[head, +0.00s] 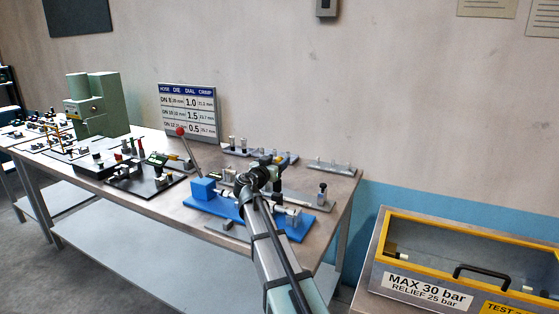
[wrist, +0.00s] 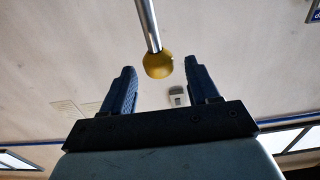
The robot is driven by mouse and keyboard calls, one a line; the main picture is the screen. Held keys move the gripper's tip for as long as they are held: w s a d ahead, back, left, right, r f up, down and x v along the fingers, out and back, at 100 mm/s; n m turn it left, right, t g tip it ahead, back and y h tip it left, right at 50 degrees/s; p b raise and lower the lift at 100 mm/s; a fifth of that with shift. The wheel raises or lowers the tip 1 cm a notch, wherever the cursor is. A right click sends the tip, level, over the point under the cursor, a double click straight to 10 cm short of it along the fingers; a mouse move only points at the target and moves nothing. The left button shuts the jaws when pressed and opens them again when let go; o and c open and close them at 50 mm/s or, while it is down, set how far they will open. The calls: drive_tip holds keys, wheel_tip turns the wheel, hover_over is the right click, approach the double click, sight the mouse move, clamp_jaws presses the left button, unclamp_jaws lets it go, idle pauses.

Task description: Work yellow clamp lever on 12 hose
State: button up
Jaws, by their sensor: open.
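The yellow ball knob (wrist: 158,66) of a lever shows in the wrist view, on the end of a metal rod (wrist: 148,25) that comes down from the top edge. My gripper (wrist: 159,68) is open, with one dark blue finger on each side of the knob. Gaps show between the knob and both fingers. In the head view my arm reaches over a blue fixture (head: 216,206) on the bench, and the end of the arm hides part of it. I cannot pick out the yellow knob or the 12 hose in the head view.
A red-knobbed lever (head: 181,131) stands at the left of the blue fixture. Grey racks (head: 322,167) lie behind it, and a sign board (head: 188,111) stands at the back. A green machine (head: 97,106) is farther left. A yellow-framed test box (head: 455,232) is at the right.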

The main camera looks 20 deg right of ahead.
drive_tip(key=shift+x, duration=1.25)
drive_tip(key=shift+c, duration=0.4)
clamp_jaws()
